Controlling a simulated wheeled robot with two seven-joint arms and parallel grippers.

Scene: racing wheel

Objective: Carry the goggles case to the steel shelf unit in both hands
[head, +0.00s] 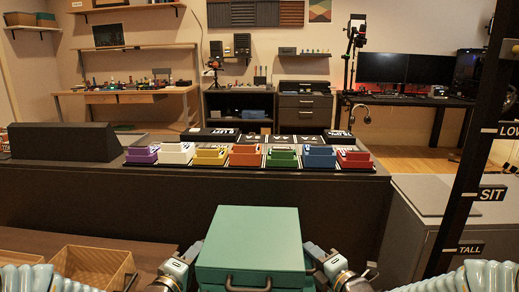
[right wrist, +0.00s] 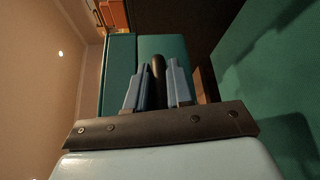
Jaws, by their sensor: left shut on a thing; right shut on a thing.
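The goggles case, a teal green box (head: 250,238) with a dark front handle, is at the bottom middle of the head view, level and close in front of me. My left gripper (head: 190,257) is at its left side and my right gripper (head: 318,258) at its right side. In the right wrist view the blue fingers of my right gripper (right wrist: 157,88) are shut on a dark side handle (right wrist: 158,70) against the green case wall (right wrist: 118,75). The left fingertips are partly hidden by the case. I cannot pick out a steel shelf unit with certainty.
A dark counter (head: 300,205) crosses ahead, bearing several coloured pedal-like boxes (head: 245,155) and a black box (head: 65,142). Wooden trays (head: 95,265) lie at lower left. A grey cabinet (head: 415,225) and a black post with height labels (head: 465,170) stand at right.

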